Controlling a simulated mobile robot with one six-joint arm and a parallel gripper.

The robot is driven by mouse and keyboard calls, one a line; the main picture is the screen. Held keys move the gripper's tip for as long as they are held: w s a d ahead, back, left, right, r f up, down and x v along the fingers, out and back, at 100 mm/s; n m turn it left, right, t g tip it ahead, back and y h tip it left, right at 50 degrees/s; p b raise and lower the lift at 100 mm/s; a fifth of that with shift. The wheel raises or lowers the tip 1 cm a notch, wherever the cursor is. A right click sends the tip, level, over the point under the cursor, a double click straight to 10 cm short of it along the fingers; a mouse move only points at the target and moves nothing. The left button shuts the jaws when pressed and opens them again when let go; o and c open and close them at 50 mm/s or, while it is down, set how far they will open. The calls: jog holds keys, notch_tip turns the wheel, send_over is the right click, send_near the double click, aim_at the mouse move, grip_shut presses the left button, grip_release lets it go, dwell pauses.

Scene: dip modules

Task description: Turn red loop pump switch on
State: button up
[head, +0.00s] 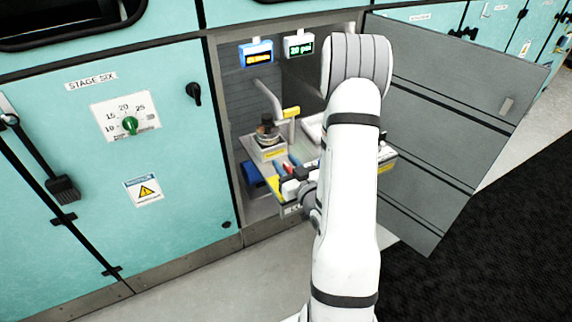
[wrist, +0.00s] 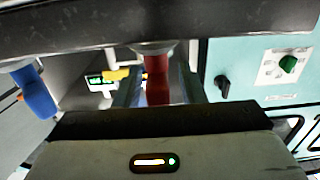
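A red switch handle (wrist: 157,80) hangs in the middle of the wrist view, in front of my gripper. It also shows as a small red piece (head: 294,160) at the pull-out shelf in the head view. A blue handle (wrist: 38,92) is to its left in the wrist view. My gripper (head: 296,186) is at the shelf's front edge, partly hidden by my arm. In the wrist view its dark body fills the lower middle, close to the red handle.
The cabinet's grey door (head: 450,110) stands open to the right of my arm. Two small displays (head: 299,46) hang above. A green dial (head: 130,125) is on the left panel.

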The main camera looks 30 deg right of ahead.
jog(key=shift+s+p, duration=0.1)
jog(key=shift+p, duration=0.25)
jog(key=s+p, duration=0.1)
jog(key=p, duration=0.1)
jog(key=s+p, duration=0.1)
jog(key=p, duration=0.1)
jog(key=shift+d+r, duration=0.1)
jog(key=shift+r, duration=0.15)
jog(key=s+p, duration=0.3)
jog(key=p, duration=0.1)
jog(key=s+p, duration=0.1)
jog(key=s, duration=0.1)
jog(key=shift+s+f+p, duration=0.25)
jog(key=shift+s+p, duration=0.05)
jog(key=shift+p, duration=0.1)
